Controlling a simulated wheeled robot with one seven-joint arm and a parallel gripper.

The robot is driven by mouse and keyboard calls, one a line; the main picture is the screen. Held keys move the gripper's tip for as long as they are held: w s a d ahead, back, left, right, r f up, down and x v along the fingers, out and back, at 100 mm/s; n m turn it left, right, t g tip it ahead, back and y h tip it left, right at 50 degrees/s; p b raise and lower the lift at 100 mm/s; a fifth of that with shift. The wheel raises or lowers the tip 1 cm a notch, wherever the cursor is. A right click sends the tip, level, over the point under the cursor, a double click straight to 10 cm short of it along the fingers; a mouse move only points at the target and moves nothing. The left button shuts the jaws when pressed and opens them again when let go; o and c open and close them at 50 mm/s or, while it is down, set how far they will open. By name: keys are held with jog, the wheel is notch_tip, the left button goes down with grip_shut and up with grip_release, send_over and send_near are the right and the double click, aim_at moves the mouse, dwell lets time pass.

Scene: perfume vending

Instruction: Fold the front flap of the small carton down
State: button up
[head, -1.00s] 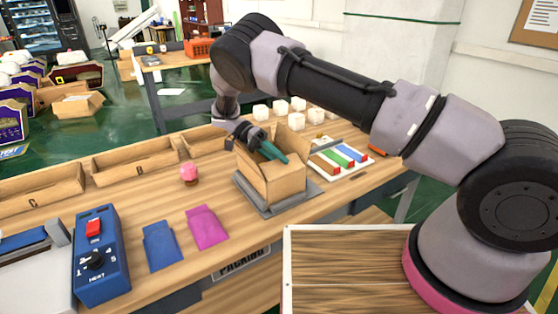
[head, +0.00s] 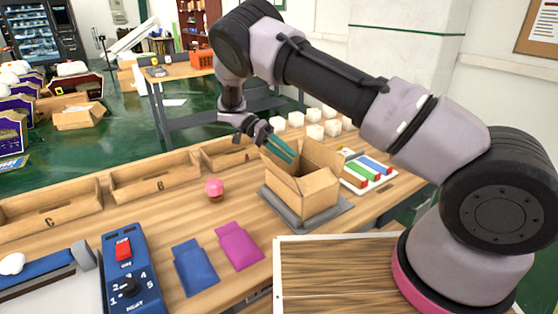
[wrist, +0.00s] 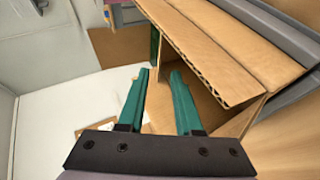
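The small brown carton (head: 304,199) stands upright on a grey plate on the bench, its top open and flaps standing up. In the wrist view, a carton flap (wrist: 215,50) with a corrugated edge is close to the right of my fingers. My gripper (head: 291,156) has two teal fingers, which are over the carton's upper left side in the head view. In the wrist view my gripper (wrist: 160,74) is open, with a gap between the fingertips and nothing between them. I cannot tell whether a finger touches the carton.
A grey plate (head: 341,212) lies under the carton. A tray with coloured bars (head: 378,181) and several white cubes (head: 314,131) are behind and right. A blue heater box (head: 130,270) stands front left.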

jog(key=shift+w+a+r, duration=0.15)
jog(key=shift+a, duration=0.1)
jog(key=c, duration=0.3)
jog(key=shift+r, duration=0.2)
grip_shut()
jog(key=s+d+r+m+t+y, duration=0.2)
jog(key=d+r+m+y, duration=0.25)
jog(key=m, duration=0.55)
jog(key=s+d+r+m+t+y, duration=0.25)
jog(key=r+m+y, duration=0.3)
jog(key=m, duration=0.55)
jog(key=h, duration=0.1)
send_over(315, 177)
jog(key=shift+g, duration=0.35)
jog(key=x, duration=0.5)
jog(key=w+x, duration=0.1)
jog(key=x, duration=0.2)
jog(key=shift+a+f, duration=0.35)
jog(key=shift+w+a+f, duration=0.2)
jog(key=shift+w+f, duration=0.15)
jog(key=shift+f, duration=0.15)
jog(key=shift+w+a+f, duration=0.2)
jog(key=shift+w+f, duration=0.15)
jog(key=shift+f, duration=0.15)
jog(key=shift+w+a+f, duration=0.2)
jog(key=shift+w+f, duration=0.05)
jog(key=shift+f, duration=0.3)
